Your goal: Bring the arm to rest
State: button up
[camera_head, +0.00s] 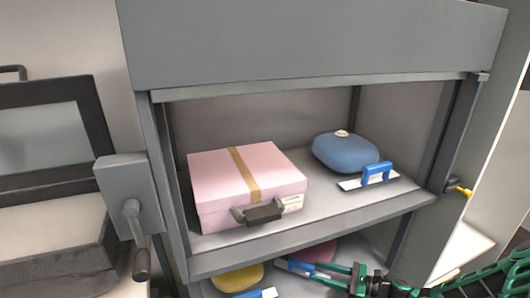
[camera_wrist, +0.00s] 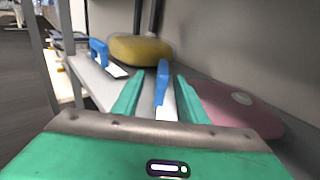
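My gripper (camera_head: 328,274) is at the lower shelf, below the upper compartment, with its green fingers pointing left. In the wrist view my gripper (camera_wrist: 160,80) has its two fingers apart. A blue-handled trowel (camera_wrist: 161,88) lies between and beyond them, with a gap visible on each side. In the head view this trowel (camera_head: 298,268) shows just past the fingertips. My arm stretches in from the lower right corner of the head view.
A second blue-handled trowel (camera_wrist: 100,55), a yellow rounded object (camera_wrist: 140,49) and a pink rounded object (camera_wrist: 240,108) are on the lower shelf. The upper shelf holds a pink box (camera_head: 240,185), a blue rounded object (camera_head: 345,152) and another trowel (camera_head: 375,175). The shelf edge (camera_head: 310,238) overhangs closely.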

jog(key=s+d+r+n+g+h, duration=1)
jog(key=s+d+r+n, duration=0.15)
jog(key=s+d, duration=0.2)
jog(key=s+d+r+n+t+h, duration=0.1)
jog(key=s+d+r+n+h, duration=0.1)
jog(key=s+r, duration=0.7)
jog(key=s+d+r+n+t+h, duration=0.1)
jog(key=s+d+r+n+h, duration=0.1)
jog(key=s+r, duration=0.7)
notch_tip(320, 180, up, 6)
jog(key=shift+s+f+n+t+h, duration=0.25)
jog(key=shift+n+h, duration=0.2)
jog(key=shift+h, duration=0.35)
jog(key=shift+c, duration=1)
